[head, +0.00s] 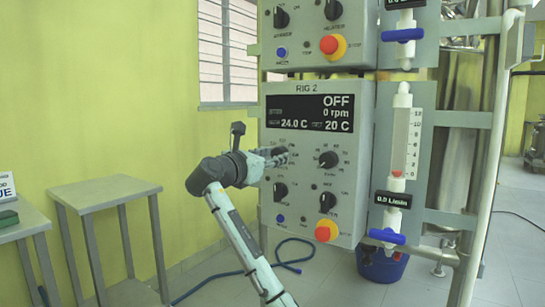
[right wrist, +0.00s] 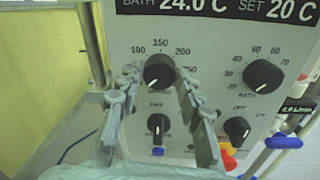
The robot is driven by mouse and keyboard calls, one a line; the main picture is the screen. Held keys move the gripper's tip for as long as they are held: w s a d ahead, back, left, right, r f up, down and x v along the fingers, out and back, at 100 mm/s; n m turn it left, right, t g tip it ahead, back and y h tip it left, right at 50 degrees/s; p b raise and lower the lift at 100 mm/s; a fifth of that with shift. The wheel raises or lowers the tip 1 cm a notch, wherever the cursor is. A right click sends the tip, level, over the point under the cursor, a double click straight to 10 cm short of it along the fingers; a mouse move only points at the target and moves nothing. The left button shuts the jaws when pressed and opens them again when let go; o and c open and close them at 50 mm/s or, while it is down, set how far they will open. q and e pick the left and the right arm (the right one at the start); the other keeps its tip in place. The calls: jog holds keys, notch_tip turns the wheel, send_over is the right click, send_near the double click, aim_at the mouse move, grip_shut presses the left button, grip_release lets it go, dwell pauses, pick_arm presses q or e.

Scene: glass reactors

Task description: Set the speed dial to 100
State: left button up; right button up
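The speed dial (right wrist: 159,71) is a black round knob on the grey RIG 2 panel (right wrist: 215,60), with 100, 150 and 200 printed around its top. My right gripper (right wrist: 159,77) has its two fingers apart, one on each side of this dial. I cannot tell whether the fingertips touch it. My left gripper is not in view.
A bath dial (right wrist: 262,76) sits right of the speed dial, with two lower knobs (right wrist: 158,125) (right wrist: 236,129) beneath. A red-topped stop button (head: 326,230) is at the panel's bottom. A flow meter (head: 402,140) with a blue valve stands to the right. A grey table (head: 105,190) stands left.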

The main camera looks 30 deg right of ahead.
jog(key=c, duration=0.6)
jog(key=m+p, duration=0.2)
jog(key=m, duration=0.1)
jog(key=shift+m, duration=0.3)
jog(key=shift+f+m+p, duration=0.1)
jog(key=shift+m+p, duration=0.2)
jog(key=shift+m, duration=0.7)
pick_arm(q)
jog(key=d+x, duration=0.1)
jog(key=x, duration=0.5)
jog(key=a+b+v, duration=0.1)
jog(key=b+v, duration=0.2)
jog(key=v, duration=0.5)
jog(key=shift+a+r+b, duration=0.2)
jog(key=shift+b, duration=0.1)
pick_arm(e)
jog(key=shift+f+m+h, duration=0.1)
jog(key=shift+m+h, duration=0.05)
jog(key=shift+m, duration=3.05)
jog(key=shift+f+m+h, duration=0.1)
jog(key=shift+m+h, duration=0.05)
jog(key=shift+m, duration=3.05)
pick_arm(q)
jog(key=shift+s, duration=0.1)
pick_arm(e)
jog(key=shift+g, duration=0.4)
